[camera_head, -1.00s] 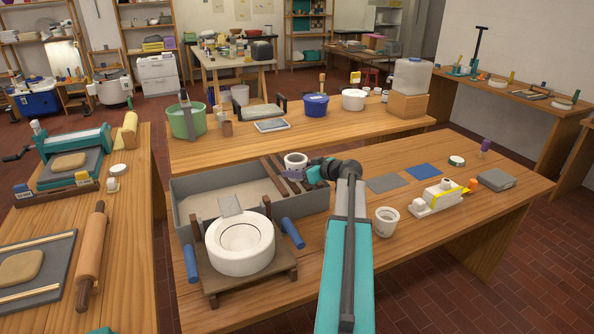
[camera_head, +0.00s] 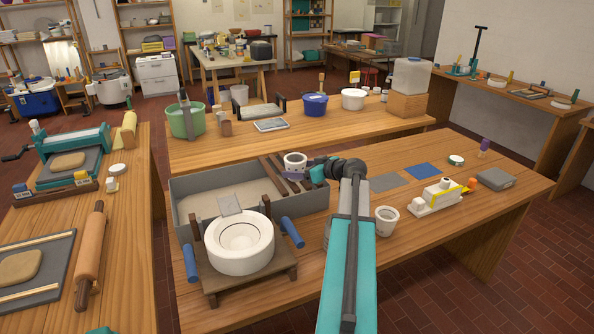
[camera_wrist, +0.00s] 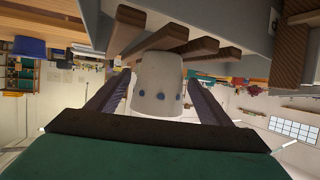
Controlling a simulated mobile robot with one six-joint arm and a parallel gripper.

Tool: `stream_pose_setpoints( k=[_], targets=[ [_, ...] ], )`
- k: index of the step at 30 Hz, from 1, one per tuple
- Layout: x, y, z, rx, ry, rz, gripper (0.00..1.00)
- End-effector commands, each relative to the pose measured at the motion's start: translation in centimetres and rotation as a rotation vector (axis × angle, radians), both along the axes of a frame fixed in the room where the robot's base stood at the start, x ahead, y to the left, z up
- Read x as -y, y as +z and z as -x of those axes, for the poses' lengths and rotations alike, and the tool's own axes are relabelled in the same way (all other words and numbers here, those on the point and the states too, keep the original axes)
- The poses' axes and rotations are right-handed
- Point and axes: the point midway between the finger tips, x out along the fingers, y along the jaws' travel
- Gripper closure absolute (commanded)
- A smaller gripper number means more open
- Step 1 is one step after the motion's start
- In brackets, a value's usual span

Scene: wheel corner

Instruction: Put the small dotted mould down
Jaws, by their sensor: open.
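The small dotted mould (camera_head: 295,160) is a pale cup standing on the dark wooden slats (camera_head: 270,177) across the right part of the grey trough (camera_head: 247,199). In the wrist view the mould (camera_wrist: 158,84), with several blue dots on its side, has one end against the slats (camera_wrist: 213,52); that picture is upside down. My gripper (camera_head: 294,175) is at the mould, with one finger on either side of it. In the wrist view my gripper (camera_wrist: 160,92) is open, with a gap showing beside the mould. The mould's far side is hidden.
A round white plaster mould (camera_head: 239,262) sits on a wooden stand at the trough's front. A white cup (camera_head: 387,220) stands right of my arm. A grey mat (camera_head: 384,182), a blue mat (camera_head: 423,171) and a white device (camera_head: 436,198) lie further right. Bare tabletop lies between them.

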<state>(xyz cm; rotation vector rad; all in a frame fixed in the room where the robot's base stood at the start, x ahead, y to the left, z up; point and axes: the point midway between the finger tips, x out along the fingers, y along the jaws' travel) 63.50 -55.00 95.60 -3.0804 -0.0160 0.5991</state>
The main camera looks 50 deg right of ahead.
Motion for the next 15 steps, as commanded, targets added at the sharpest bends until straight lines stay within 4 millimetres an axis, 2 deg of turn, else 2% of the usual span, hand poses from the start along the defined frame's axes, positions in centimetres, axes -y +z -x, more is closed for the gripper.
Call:
stream_pose_setpoints(
  k=[3,15],
  targets=[
    [0.0,0.6,1.9,0.001,-0.002,0.002,0.27],
    [0.1,3.0,7.7,0.001,-0.002,0.002,0.27]
  ],
)
